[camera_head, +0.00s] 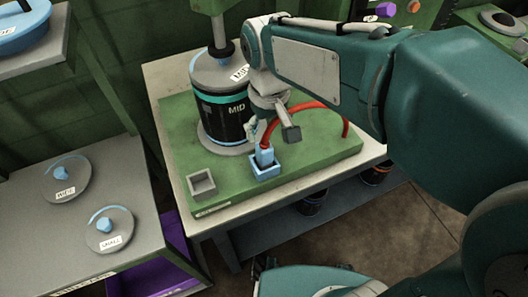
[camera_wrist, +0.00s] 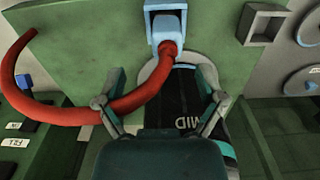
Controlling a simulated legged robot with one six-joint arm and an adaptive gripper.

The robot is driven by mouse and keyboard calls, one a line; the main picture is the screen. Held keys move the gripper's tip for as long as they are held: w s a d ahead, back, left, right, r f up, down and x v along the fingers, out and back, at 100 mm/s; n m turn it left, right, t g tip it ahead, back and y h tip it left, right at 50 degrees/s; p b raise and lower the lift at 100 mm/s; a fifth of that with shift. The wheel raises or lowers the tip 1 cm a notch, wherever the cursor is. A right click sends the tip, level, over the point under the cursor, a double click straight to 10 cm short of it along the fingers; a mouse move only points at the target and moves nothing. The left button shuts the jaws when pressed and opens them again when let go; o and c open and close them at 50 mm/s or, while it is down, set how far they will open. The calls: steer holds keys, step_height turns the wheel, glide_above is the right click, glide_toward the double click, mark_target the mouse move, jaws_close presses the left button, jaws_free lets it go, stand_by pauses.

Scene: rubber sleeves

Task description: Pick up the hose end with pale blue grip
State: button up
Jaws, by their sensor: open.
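The hose end's pale blue grip (camera_head: 265,157) stands upright in a pale blue square holder (camera_head: 264,172) on the green board. A red hose (camera_head: 318,105) rises from it and arches right. The grip (camera_wrist: 166,28) is at the top of the wrist view, with the hose (camera_wrist: 65,112) curving down and left. My gripper (camera_head: 272,132) is open and empty, just above the grip in the head view. In the wrist view the gripper (camera_wrist: 158,101) has its fingers spread below the grip. The hose crosses the left finger there; I cannot tell whether they touch.
A dark cylinder (camera_head: 222,112) marked MID stands close behind my gripper. An empty grey square holder (camera_head: 202,184) is at the board's front left. A grey shelf (camera_head: 82,205) with two labelled discs lies left. The board (camera_head: 325,155) is clear at right.

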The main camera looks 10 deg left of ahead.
mark_target(263, 145)
step_height(263, 145, down, 2)
steer(key=shift+d+f, duration=0.1)
steer(key=shift+f, duration=0.1)
steer(key=f, duration=0.2)
steer(key=a+f, duration=0.1)
steer(key=f, duration=0.2)
steer(key=shift+s, duration=0.2)
steer(key=shift+f, duration=0.35)
jaws_close()
